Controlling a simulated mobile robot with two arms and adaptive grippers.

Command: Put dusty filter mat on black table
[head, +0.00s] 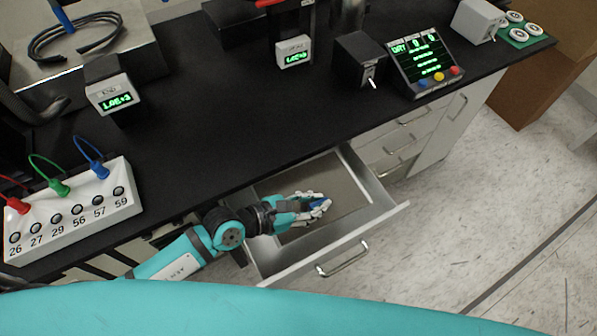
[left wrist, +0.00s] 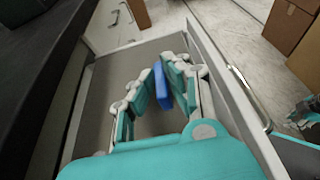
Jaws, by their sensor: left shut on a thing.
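A grey-brown flat sheet, which looks like the dusty filter mat (head: 330,178), lies in the open drawer (head: 388,222) below the black table (head: 220,130). It also shows in the left wrist view (left wrist: 103,88). My left gripper (head: 318,206) is down inside the drawer, shut on an upright blue tab (left wrist: 162,86) that seems to belong to the mat. The fingers hide part of the tab's join with the sheet. Part of my right arm, perhaps its gripper, shows at the right edge of the left wrist view; its fingers are unclear.
The table carries a white numbered socket box (head: 75,215) with coloured plugs, small displays (head: 112,96), a dark box (head: 358,60) and a button console (head: 425,65). Its middle is bare. Brown boxes (head: 545,75) stand right.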

